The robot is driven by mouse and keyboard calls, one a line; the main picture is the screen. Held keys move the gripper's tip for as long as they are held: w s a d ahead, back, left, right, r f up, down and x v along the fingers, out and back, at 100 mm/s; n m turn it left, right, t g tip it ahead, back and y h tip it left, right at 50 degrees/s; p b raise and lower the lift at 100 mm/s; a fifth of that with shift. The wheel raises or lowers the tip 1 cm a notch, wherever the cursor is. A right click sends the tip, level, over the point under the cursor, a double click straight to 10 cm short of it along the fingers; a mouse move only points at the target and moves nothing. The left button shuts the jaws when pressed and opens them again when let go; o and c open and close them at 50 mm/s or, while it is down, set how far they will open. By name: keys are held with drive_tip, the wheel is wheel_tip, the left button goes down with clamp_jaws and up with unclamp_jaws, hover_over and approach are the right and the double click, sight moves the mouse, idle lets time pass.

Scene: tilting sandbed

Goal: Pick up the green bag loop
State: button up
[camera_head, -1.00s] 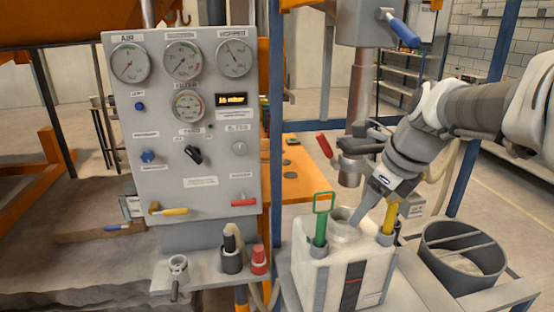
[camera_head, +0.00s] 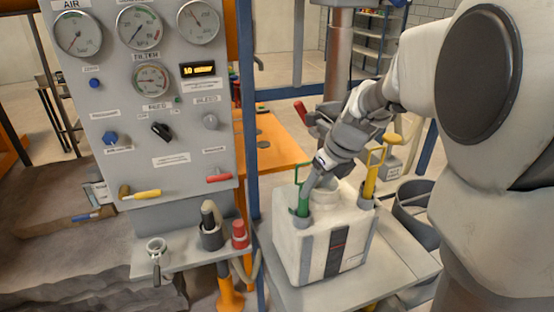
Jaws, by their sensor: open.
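The green bag loop (camera_head: 303,195) stands upright in a small grey holder on the left front of a white box. My gripper (camera_head: 310,184) reaches down from the upper right, its tip close beside the loop's handle on the right. The jaws are open. I cannot tell whether they touch the loop or straddle it. The gripper's fingers are small and partly merge with the loop in this view.
The white box (camera_head: 310,250) stands on a grey shelf and holds a yellow loop (camera_head: 371,176) on its right. A blue upright post (camera_head: 251,110) and a gauge panel (camera_head: 190,110) stand left.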

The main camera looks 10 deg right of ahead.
sight(302, 210)
drive_tip(key=x, duration=0.7)
drive_tip(key=shift+w+a+f, duration=0.15)
drive_tip(key=shift+w+a, duration=0.2)
clamp_jaws()
